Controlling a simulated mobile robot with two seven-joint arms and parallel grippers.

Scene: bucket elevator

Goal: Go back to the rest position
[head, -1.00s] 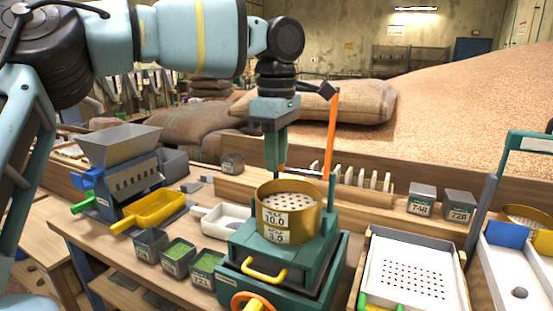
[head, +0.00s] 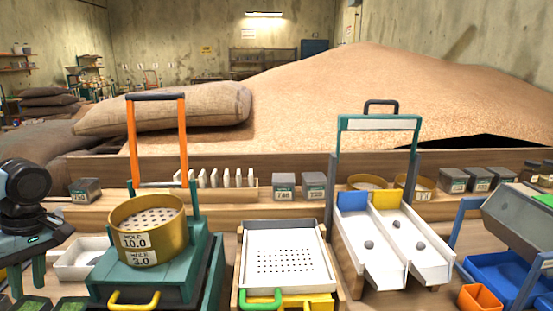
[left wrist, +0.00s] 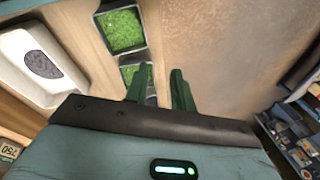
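My left gripper (head: 27,278) is at the lower left edge of the head view, pointing down beside the sieve stand. In the left wrist view its two green fingers (left wrist: 157,80) stand apart with nothing between them. Small grey boxes of green material (left wrist: 122,32) lie below and beyond the fingers. My right gripper is in neither view.
A brass sieve (head: 148,228) sits on a green stand (head: 150,275) right of my left gripper. A white dish (head: 85,258) is close to it. A perforated white tray (head: 285,255), twin white chutes (head: 395,240) and an orange cup (head: 480,298) stand further right.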

